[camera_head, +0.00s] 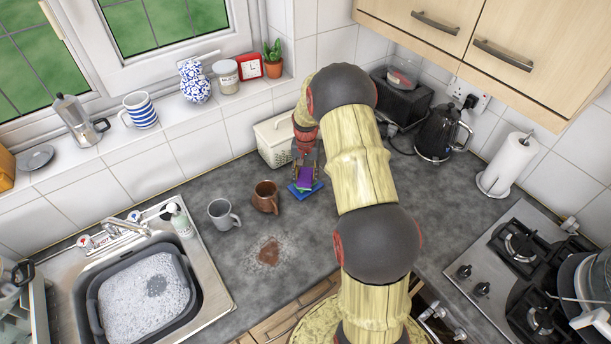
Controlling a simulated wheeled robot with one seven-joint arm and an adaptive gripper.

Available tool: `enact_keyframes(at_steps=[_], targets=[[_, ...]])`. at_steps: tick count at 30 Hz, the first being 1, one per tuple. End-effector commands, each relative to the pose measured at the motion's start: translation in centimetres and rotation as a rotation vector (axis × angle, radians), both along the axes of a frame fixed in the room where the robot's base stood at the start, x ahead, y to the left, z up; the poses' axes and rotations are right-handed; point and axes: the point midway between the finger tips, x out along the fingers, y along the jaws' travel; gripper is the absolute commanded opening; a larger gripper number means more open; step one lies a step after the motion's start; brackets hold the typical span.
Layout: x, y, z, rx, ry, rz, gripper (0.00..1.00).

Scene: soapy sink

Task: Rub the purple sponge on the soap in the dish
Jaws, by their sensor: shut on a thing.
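The purple sponge (306,180) is between the fingers of my gripper (305,170), which points down at the back of the counter. A blue dish (316,187) lies flat on the counter right under the sponge. A little green shows at the sponge's lower edge; I cannot tell whether it is soap or part of the sponge. The sponge is over the dish, and I cannot tell whether it touches what lies in it. My gripper is shut on the sponge. My arm comes in from the lower right and hides the counter behind it.
A brown mug (266,197) and a grey mug (222,214) stand left of the dish. A cream container (273,143) is close behind the gripper. A brown spill (269,251) marks the front counter. A sink with a foamy grey basin (101,317) is at left, a kettle (436,134) at right.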

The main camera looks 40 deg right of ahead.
Motion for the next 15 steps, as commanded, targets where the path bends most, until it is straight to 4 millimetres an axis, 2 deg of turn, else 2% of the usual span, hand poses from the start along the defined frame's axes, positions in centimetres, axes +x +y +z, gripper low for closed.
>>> enact_keyframes(at_steps=[15], targets=[[0.2,-0.1,4.2,-0.002,-0.005,0.0,0.2]])
